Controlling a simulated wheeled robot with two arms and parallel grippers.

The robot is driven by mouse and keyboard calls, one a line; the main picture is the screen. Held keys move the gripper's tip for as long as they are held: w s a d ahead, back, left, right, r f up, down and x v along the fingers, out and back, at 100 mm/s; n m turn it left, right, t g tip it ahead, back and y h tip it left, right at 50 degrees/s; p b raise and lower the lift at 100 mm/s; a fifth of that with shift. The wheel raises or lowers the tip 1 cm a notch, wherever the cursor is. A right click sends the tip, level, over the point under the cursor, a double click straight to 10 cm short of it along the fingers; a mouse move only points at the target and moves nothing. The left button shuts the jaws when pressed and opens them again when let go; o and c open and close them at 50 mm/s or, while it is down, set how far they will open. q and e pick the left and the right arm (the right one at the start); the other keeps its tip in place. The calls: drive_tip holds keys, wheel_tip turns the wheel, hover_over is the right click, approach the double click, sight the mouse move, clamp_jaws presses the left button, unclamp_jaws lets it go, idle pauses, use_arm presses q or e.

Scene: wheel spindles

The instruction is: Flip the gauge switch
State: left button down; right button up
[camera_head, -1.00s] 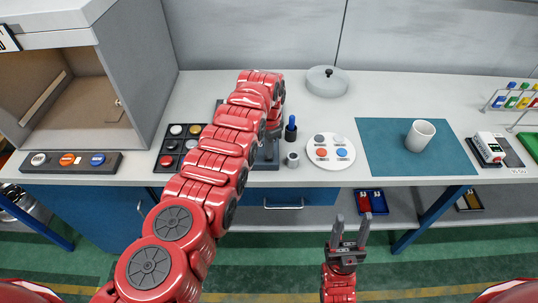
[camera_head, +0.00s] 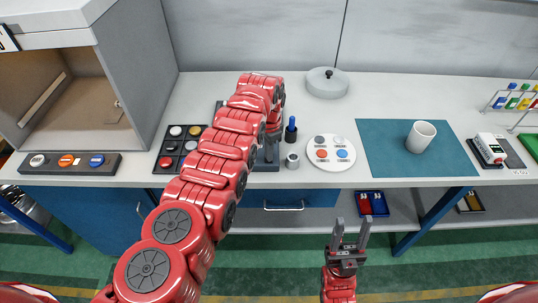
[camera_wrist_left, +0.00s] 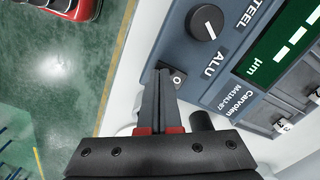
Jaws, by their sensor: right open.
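The gauge (camera_wrist_left: 225,75) is a blue-grey box in the left wrist view. It has a black knob (camera_wrist_left: 207,23) between STEEL and ALU, and a green display (camera_wrist_left: 285,45). A small switch (camera_wrist_left: 178,79) marked 0 sits near its lower-left edge. My left gripper (camera_wrist_left: 160,76) is shut, its fingertips right beside the switch and partly covering it; I cannot tell whether they touch. In the head view, my left arm hides most of the gauge (camera_head: 267,166). My right gripper (camera_head: 352,223) is open and empty in front of the table.
A button box (camera_head: 70,163) and a black button tray (camera_head: 167,160) lie left of my arm. A blue-topped bottle (camera_head: 291,131), a small metal cup (camera_head: 292,161) and a white round plate (camera_head: 330,167) stand close on the right. A mug (camera_head: 420,136) stands on a teal mat (camera_head: 385,135).

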use_arm(q)
wheel_tip(320, 180, up, 2)
drive_tip(key=shift+w+p, duration=0.15)
drive_tip(key=shift+p, duration=0.55)
wheel_tip(320, 180, up, 3)
drive_tip(key=shift+p, duration=1.2)
drive_tip(key=shift+r+p, duration=0.45)
drive_tip(key=shift+r, duration=0.45)
